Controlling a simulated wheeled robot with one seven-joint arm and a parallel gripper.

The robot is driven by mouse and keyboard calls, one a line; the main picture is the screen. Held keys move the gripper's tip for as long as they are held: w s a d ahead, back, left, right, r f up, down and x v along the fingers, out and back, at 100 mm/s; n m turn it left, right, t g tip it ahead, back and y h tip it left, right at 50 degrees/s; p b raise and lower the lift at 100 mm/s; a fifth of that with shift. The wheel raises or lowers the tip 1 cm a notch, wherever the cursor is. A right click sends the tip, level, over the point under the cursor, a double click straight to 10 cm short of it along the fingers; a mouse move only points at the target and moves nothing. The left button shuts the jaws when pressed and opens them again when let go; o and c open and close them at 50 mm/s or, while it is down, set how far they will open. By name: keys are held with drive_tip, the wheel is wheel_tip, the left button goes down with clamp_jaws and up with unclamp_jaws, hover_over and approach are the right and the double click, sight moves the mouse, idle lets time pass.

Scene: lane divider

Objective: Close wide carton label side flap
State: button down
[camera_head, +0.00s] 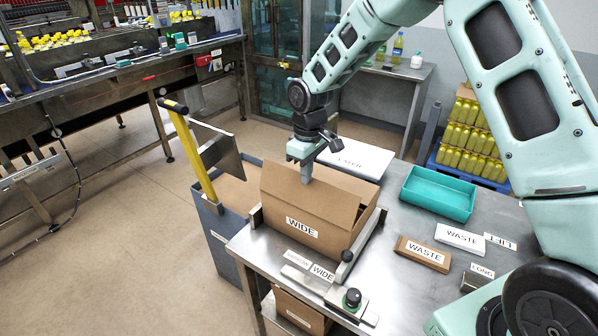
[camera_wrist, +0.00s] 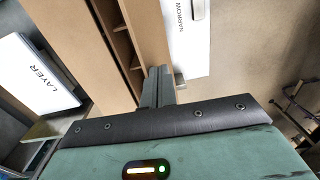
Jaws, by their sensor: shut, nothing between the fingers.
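The brown wide carton (camera_head: 275,213) sits on the near left part of the steel table, its WIDE label (camera_head: 302,228) facing front. A cardboard flap (camera_head: 353,212) shows at its right end; how far the label side flap is folded I cannot tell. My gripper (camera_head: 306,181) is shut and empty, pointing down at the carton's top. In the wrist view its fingers (camera_wrist: 158,87) are next to a brown cardboard panel (camera_wrist: 152,35); contact is unclear. Beside that panel, part of the carton's inside with dividers (camera_wrist: 122,48) shows. The arm hides part of the carton's back.
A white LAYER stack (camera_head: 357,160) lies behind the carton. A teal tray (camera_head: 438,192) and WASTE pieces (camera_head: 422,253) are to the right. A stop with a black knob (camera_head: 351,299) stands in front. A grey bin with a yellow-handled tool (camera_head: 195,160) is at left.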

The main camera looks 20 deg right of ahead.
drive_tip(key=shift+w+d+f+g+y+b, duration=0.75)
drive_tip(key=shift+w+d+f+y+b, duration=0.15)
drive_tip(key=shift+d+f+y+b, duration=0.25)
drive_tip(key=shift+w+d+f+g+y+b, duration=0.85)
drive_tip(key=shift+d+f+b, duration=0.15)
drive_tip(key=shift+d+f, duration=0.3)
drive_tip(key=shift+w+d+f+g+y+b, duration=0.7)
drive_tip(key=shift+w+d+f+y+b, duration=0.2)
drive_tip(key=shift+d+f+y+b, duration=0.25)
drive_tip(key=shift+s+a+f, duration=0.1)
drive_tip(key=shift+s+a, duration=0.1)
drive_tip(key=shift+a, duration=0.1)
drive_tip(key=b+v, duration=0.3)
drive_tip(key=v, duration=1.3)
drive_tip(key=shift+r, duration=0.5)
